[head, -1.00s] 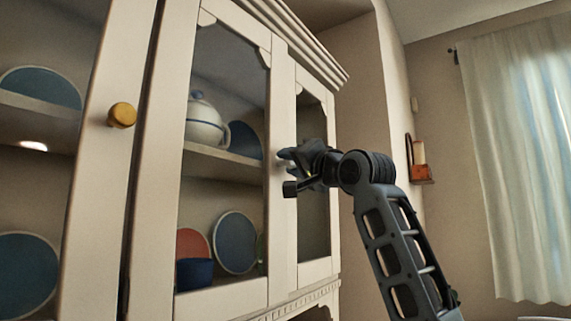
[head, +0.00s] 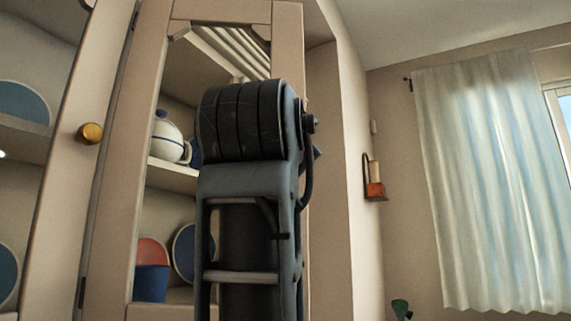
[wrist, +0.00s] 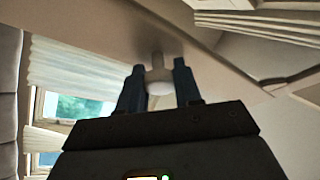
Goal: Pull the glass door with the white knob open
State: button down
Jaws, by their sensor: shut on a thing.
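The glass door (head: 286,40) with a pale wooden frame stands swung out from the cabinet at an angle in the head view. The cabinet's cornice shows through its glass. My arm covers the door's lower right part, so the knob and my gripper are hidden there. In the wrist view, the white knob (wrist: 160,88) sits between the two dark fingers of my gripper (wrist: 158,76), which is shut on it. The door's frame (wrist: 95,35) runs across behind the knob.
A neighbouring glass door with a brass knob (head: 89,133) is on the left. A wall lamp (head: 374,180) and a curtained window (head: 490,180) are to the right.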

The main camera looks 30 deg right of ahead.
jog(key=s+a+m+g+h+b, duration=0.1)
jog(key=s+a+m+g+h, duration=0.2)
jog(key=s, duration=0.4)
jog(key=shift+s+a+m+g+h+b, duration=0.35)
jog(key=shift+a+g+h, duration=0.5)
jog(key=shift+a, duration=0.3)
jog(key=c, duration=0.8)
grip_release()
jog(key=b+v, duration=0.2)
jog(key=v, duration=0.5)
jog(key=shift+s+a, duration=0.2)
jog(key=shift+a, duration=0.1)
